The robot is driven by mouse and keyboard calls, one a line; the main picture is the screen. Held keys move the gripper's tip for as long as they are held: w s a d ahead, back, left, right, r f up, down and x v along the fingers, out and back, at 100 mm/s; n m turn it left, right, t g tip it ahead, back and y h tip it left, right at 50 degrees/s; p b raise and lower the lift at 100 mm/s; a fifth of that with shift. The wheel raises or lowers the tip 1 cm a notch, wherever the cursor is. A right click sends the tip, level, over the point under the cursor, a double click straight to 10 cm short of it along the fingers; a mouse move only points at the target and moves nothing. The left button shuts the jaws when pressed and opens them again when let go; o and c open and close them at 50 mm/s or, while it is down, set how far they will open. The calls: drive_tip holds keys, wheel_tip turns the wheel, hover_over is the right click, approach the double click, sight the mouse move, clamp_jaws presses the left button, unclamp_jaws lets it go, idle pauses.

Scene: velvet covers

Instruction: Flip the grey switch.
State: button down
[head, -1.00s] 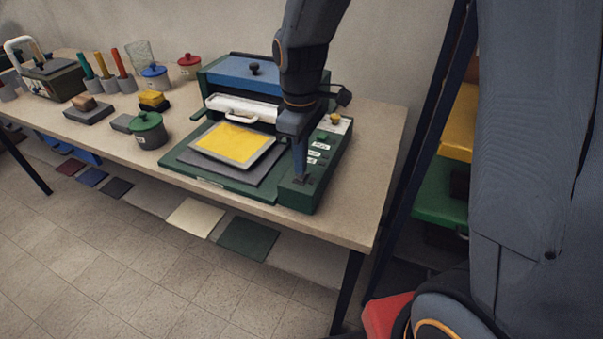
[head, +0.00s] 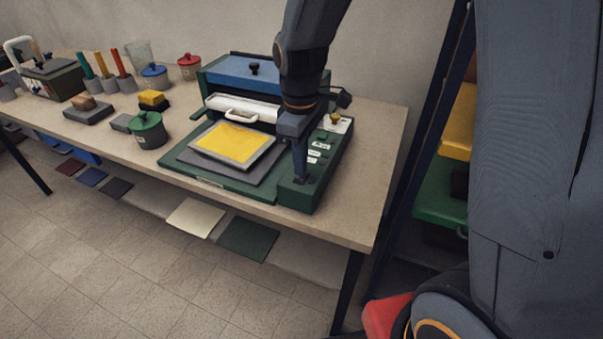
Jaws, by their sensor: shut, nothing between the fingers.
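A green machine (head: 223,182) stands on the table, with a green control panel (head: 331,166) along its right side. My gripper (head: 300,178) is shut and empty. It points down at the near end of the panel, with its tip at or just above the dark spot there. I cannot tell whether it touches. The grey switch cannot be made out clearly; the fingertips cover that part of the panel.
A yellow pad in a pale frame (head: 234,143) lies on the machine's bed, in front of a white handle (head: 241,117). A green lidded pot (head: 148,130) and a red pot (head: 189,67) stand to the left. The table (head: 375,185) is bare right of the panel.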

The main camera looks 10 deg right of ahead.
drive_tip(key=shift+f, duration=0.6)
idle(0.3)
wheel_tip(320, 180, up, 7)
drive_tip(key=p, duration=0.5)
drive_tip(key=shift+p, duration=0.35)
idle(0.4)
drive_tip(key=shift+s+d+f, duration=0.1)
drive_tip(key=shift+s+d, duration=0.1)
drive_tip(key=s+d+f+m+t+b, duration=0.1)
drive_tip(key=s+d+f+m+b, duration=0.3)
drive_tip(key=s+d+m, duration=0.5)
drive_tip(key=shift+s+m+b, duration=0.4)
drive_tip(key=shift+m+b, duration=0.5)
drive_tip(key=shift+m, duration=0.2)
